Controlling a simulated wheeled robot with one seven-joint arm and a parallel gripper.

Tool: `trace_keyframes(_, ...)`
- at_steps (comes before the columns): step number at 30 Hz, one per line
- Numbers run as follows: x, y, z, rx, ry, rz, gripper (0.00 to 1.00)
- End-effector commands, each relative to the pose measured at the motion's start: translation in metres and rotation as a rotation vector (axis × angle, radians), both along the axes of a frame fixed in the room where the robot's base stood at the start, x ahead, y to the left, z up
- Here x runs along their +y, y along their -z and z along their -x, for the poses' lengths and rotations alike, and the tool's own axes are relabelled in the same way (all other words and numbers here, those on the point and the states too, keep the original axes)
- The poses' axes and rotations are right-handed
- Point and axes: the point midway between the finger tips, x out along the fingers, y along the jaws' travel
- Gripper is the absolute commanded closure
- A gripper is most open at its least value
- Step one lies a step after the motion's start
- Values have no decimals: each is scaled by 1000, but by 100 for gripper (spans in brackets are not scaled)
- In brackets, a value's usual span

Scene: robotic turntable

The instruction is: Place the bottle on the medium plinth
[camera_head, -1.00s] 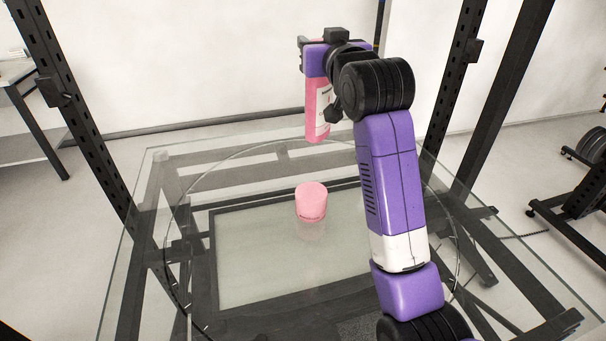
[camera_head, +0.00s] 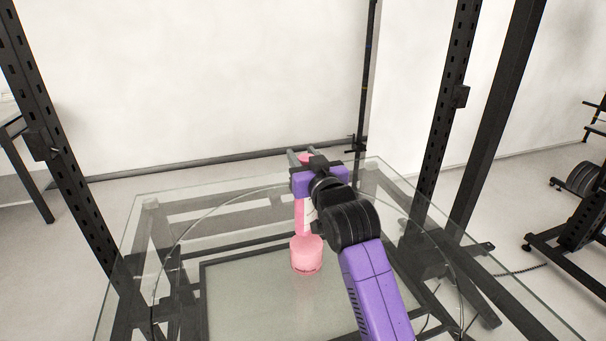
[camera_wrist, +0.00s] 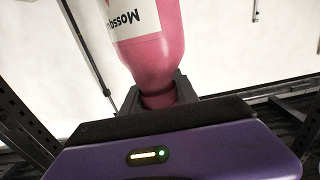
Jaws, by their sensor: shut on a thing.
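The pink bottle (camera_head: 302,217) with a white label stands upright below my gripper (camera_head: 304,159) in the head view. In the wrist view the bottle (camera_wrist: 155,55) shows its label, and my gripper (camera_wrist: 158,95) is shut around its narrow neck. A pink top end shows between the fingers in the head view. The round pink plinth (camera_head: 306,260) stands on the glass turntable. The bottle's lower end lines up with the top of the plinth; I cannot tell whether they touch. My gripper and wrist hide part of the bottle.
The glass turntable (camera_head: 240,300) is otherwise clear around the plinth. Black upright posts (camera_head: 70,165) of a frame stand at left and right. A thin dark pole (camera_head: 368,80) rises behind my gripper. A white wall is at the back.

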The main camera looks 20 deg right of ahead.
Motion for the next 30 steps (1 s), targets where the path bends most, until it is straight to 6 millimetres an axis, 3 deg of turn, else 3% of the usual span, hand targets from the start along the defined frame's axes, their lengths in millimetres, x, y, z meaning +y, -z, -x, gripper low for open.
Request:
trace_keyframes(5, 0, 11, 0, -2, 0, 0, 100)
trace_keyframes(12, 0, 44, 0, -1, 1, 0, 100)
trace_keyframes(25, 0, 52, 0, -3, 0, 0, 100)
trace_keyframes(26, 0, 53, 0, -1, 0, 0, 62)
trace_keyframes(29, 0, 52, 0, -1, 0, 0, 42)
trace_keyframes(30, 0, 52, 0, -1, 0, 0, 42)
